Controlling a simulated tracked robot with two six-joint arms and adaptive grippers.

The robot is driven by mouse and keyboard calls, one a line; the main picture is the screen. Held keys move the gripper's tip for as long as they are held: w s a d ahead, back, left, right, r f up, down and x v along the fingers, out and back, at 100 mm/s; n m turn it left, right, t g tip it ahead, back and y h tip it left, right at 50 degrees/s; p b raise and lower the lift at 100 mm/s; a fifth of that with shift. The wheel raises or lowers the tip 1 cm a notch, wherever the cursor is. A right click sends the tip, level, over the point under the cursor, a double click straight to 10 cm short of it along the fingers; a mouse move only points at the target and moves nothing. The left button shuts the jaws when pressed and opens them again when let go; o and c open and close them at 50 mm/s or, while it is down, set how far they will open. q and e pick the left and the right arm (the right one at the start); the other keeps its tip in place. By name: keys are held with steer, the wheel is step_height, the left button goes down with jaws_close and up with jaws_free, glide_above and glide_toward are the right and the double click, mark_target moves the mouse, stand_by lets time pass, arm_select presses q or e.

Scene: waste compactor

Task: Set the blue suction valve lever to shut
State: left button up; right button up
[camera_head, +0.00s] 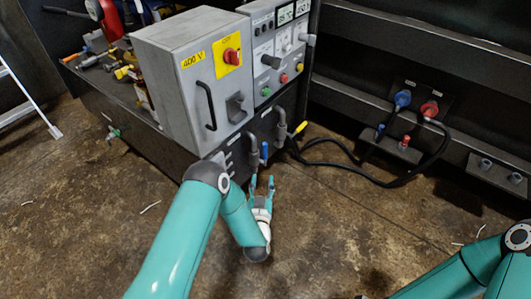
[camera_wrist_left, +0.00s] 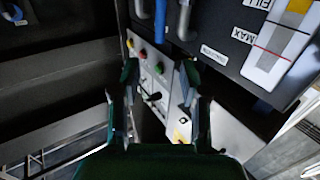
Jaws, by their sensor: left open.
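The blue suction valve lever (camera_head: 265,151) hangs roughly upright low on the dark front of the machine, beside grey pipes, in the head view. A blue upright part also shows at the top of the left wrist view (camera_wrist_left: 184,19), but I cannot tell for sure that it is the lever. My left gripper (camera_head: 262,187) is open and empty, just below and in front of the lever, apart from it. Its two spread fingers also show in the left wrist view (camera_wrist_left: 160,98). My right arm shows at the lower right, with its gripper out of view.
The grey 400 V cabinet (camera_head: 192,85) and the control panel (camera_head: 276,55) stand above the lever. A yellow-ended handle (camera_head: 300,128) sticks out to the right. Black cables (camera_head: 345,165) hang near the floor. Brown floor (camera_head: 340,235) is clear in front.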

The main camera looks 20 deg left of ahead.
mark_target(265, 150)
arm_select(q)
steer(key=b+x, duration=0.4)
steer(key=x, duration=1)
steer(key=shift+w+b, duration=0.1)
steer(key=shift+b, duration=0.2)
steer(key=shift+w+a+r, duration=0.1)
steer(key=shift+w+a, duration=0.05)
steer(key=shift+w, duration=0.4)
jaws_close()
